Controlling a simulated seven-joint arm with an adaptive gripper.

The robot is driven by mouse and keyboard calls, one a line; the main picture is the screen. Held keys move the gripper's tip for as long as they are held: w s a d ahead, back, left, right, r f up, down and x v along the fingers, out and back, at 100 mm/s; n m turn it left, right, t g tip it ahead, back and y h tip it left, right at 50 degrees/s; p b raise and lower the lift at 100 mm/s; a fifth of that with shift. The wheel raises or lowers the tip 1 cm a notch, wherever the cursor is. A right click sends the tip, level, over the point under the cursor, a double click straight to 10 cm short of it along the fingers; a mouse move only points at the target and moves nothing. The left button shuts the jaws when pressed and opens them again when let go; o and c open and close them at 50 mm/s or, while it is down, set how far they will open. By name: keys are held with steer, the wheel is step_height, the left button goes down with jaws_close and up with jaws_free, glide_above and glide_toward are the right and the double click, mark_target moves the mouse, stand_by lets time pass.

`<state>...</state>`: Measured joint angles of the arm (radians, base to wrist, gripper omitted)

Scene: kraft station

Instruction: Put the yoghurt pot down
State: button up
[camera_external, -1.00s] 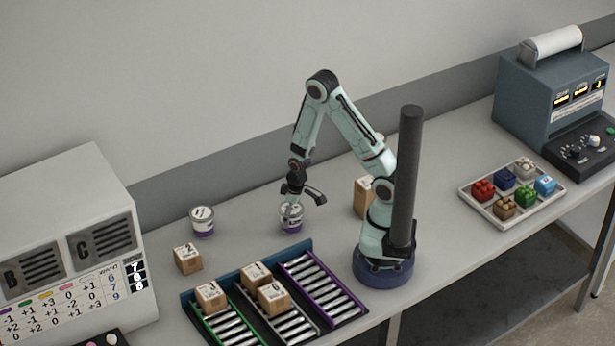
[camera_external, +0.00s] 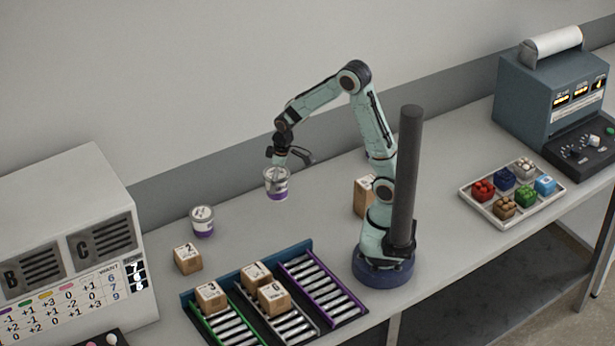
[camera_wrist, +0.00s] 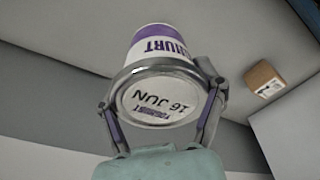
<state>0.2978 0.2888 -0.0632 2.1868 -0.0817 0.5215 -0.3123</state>
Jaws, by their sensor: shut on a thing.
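A white yoghurt pot with a purple band (camera_external: 277,184) is held by my gripper (camera_external: 283,163), up in the air above the table behind the roller lanes. In the wrist view the same pot (camera_wrist: 155,95) fills the middle, its printed lid facing the camera. The fingers of my gripper (camera_wrist: 163,95) are closed around the pot's rim from both sides. A second, similar pot (camera_external: 202,221) stands upright on the table (camera_external: 255,225) to the left of the held one.
Roller lanes (camera_external: 320,283) at the front carry several cardboard boxes (camera_external: 274,297). One box (camera_external: 187,257) stands left of them, another (camera_external: 364,196) beside my arm. A dark post (camera_external: 409,180) rises near my base. A tray of coloured blocks (camera_external: 480,205) and a printer machine (camera_external: 545,105) are on the right.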

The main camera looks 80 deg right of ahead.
steer(key=w+d+f, duration=0.1)
steer(key=w+f, duration=0.1)
steer(key=w, duration=0.1)
steer(key=w+d+f, duration=0.1)
steer(key=w+f, duration=0.2)
steer(key=w+d+f, duration=0.1)
steer(key=w+f, duration=0.2)
steer(key=w, duration=0.1)
steer(key=shift+w+d+f, duration=0.1)
steer(key=shift+d, duration=0.05)
steer(key=shift+w+d+f, duration=0.1)
steer(key=shift+w+f, duration=0.1)
steer(key=shift+f, duration=1.55)
steer(key=o, duration=1.3)
steer(key=shift+f, duration=0.15)
steer(key=shift+c, duration=0.2)
